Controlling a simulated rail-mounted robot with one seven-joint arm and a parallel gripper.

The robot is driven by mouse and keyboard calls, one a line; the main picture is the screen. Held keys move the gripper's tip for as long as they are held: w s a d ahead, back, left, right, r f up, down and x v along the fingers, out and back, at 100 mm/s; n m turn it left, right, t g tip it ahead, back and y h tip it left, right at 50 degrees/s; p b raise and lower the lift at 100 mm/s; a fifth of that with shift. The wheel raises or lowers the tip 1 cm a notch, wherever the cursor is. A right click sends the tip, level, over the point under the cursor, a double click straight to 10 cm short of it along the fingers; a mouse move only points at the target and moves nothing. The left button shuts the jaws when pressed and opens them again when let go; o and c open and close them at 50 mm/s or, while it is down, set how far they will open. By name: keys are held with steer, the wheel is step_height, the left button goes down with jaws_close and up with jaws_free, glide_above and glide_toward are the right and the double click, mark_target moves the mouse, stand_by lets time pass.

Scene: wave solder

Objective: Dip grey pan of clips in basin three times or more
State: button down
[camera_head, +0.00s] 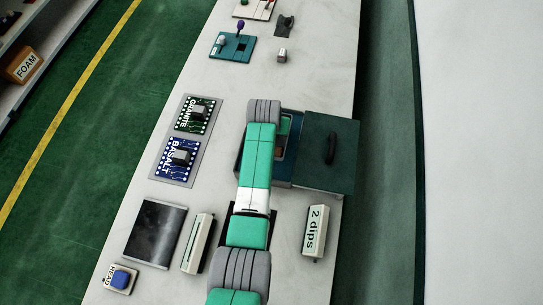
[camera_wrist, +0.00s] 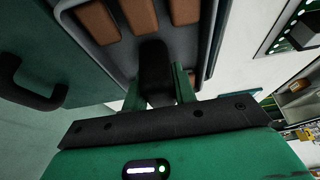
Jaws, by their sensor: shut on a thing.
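My gripper (camera_wrist: 160,90) is shut on a black upright grip of the grey pan (camera_wrist: 118,52) in the wrist view. Several brown blocks (camera_wrist: 140,16) show in the pan around the grip. In the head view my arm covers the gripper and most of the pan. The dark blue basin (camera_head: 283,175) shows partly on both sides of my arm, with some brown visible at its inner right. The pan appears to be at the basin, but I cannot tell how deep it sits.
A dark green lid (camera_head: 325,175) with a black handle lies right of the basin. A "2 dips" sign (camera_head: 315,232) stands nearer. GRANITE (camera_head: 196,115) and BASALT (camera_head: 178,158) boards, a dark plate (camera_head: 155,232) and a READ button (camera_head: 120,278) lie left.

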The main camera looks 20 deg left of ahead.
steer(key=shift+f+b, duration=2.75)
steer(key=shift+f, duration=0.65)
steer(key=shift+r, duration=0.1)
step_height(320, 180, up, 7)
steer(key=p, duration=0.6)
steer(key=shift+f, duration=0.2)
